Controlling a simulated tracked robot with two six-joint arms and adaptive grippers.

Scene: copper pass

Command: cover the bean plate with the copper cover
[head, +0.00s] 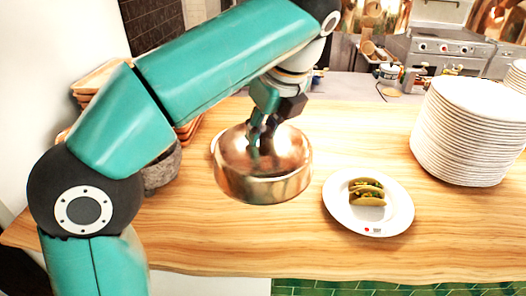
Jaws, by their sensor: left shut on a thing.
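The copper cover (265,188) is a round, shiny dome left of the middle of the head view. My left gripper (262,138) reaches down from above and is shut on the top of the cover, the fingers hiding the part they hold. I cannot tell whether the cover's rim touches the counter or hangs above it. A white plate (342,214) lies to the right of the cover, uncovered, with folded taco shells (367,191) and a small red mark on its rim. No other served plate shows, and beans cannot be made out. My right gripper is out of view.
The wooden counter (230,240) has a tall stack of white plates (470,130) at the right. A grey bowl (161,171) and wooden trays (95,78) sit at the left, partly behind my arm. The counter's front is clear.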

